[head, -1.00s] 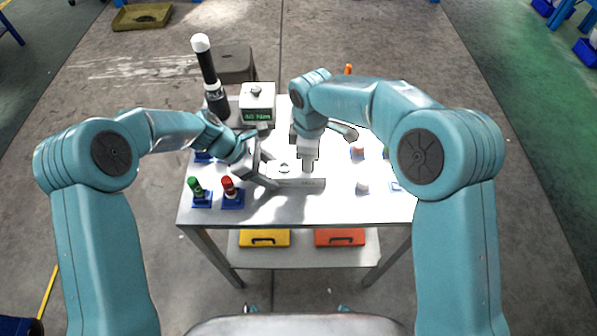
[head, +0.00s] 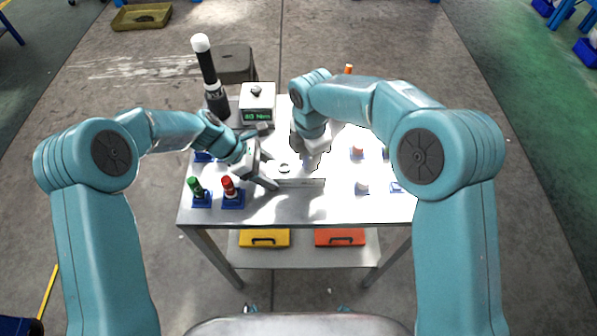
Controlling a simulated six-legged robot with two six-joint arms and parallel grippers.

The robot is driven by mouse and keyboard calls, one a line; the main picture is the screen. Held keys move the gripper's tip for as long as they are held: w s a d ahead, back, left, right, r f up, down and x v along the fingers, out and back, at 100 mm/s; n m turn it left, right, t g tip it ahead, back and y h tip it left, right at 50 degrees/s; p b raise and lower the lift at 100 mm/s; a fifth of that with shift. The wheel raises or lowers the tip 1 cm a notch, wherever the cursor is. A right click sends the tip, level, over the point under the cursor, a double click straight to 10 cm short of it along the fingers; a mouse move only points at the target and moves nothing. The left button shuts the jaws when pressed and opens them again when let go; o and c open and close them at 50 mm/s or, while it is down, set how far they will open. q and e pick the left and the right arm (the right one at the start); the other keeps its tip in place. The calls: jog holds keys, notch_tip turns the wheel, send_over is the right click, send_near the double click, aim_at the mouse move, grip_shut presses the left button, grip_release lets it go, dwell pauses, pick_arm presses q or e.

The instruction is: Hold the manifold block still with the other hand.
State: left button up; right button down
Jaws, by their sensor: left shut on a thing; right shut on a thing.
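The manifold block (head: 302,184) is a low, pale metal bar near the front middle of the table, with a round fitting (head: 284,168) on its upper face. My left gripper (head: 270,181) reaches in from the left and is shut on the block's left end. My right gripper (head: 309,160) points down just above the block's right part. It is shut on a tool that the gripper and forearm mostly hide; I cannot tell its type or whether it touches the block.
A box with a green display (head: 258,114) and a black post with a white top (head: 208,75) stand at the back left. Green (head: 195,187) and red (head: 229,186) capped parts sit in blue holders at front left. Small pale parts (head: 361,187) stand on the right.

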jog(key=shift+a+r+n, duration=0.1)
jog(key=shift+r+n, duration=0.05)
jog(key=shift+n, duration=0.95)
jog(key=n, duration=0.4)
jog(key=shift+n, duration=0.6)
jog(key=n, duration=0.5)
jog(key=c, duration=0.7)
grip_release()
jog(key=shift+c, duration=0.8)
